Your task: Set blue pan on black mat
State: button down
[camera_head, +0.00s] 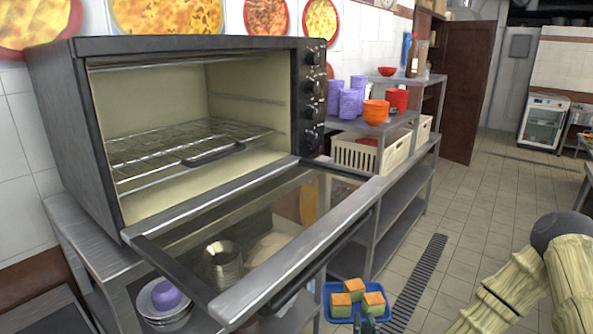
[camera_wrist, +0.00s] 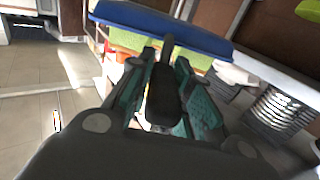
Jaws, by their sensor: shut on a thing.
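The blue pan (camera_head: 329,302) is a small tray-like pan with several orange-topped, pale green cubes (camera_head: 355,288) in it. In the head view it is at the bottom centre, in the air in front of the open oven door. In the wrist view the pan (camera_wrist: 165,27) spans the top, with its dark handle (camera_wrist: 163,95) running back between my teal fingers. My gripper (camera_wrist: 166,62) is shut on that handle. In the head view only the tip of my gripper (camera_head: 365,325) shows at the bottom edge. I cannot make out a black mat for certain.
The oven (camera_head: 70,130) stands open, its glass door (camera_head: 270,215) folded down toward me. A wire rack (camera_head: 170,150) inside holds a dark handle-like piece. Steel shelves (camera_head: 405,205) hold purple cups, orange bowls and a cream crate (camera_head: 355,153).

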jog(key=s+f, duration=0.5)
jog(key=f, duration=0.1)
jog(key=shift+s+a+f, duration=0.1)
dwell(0.4)
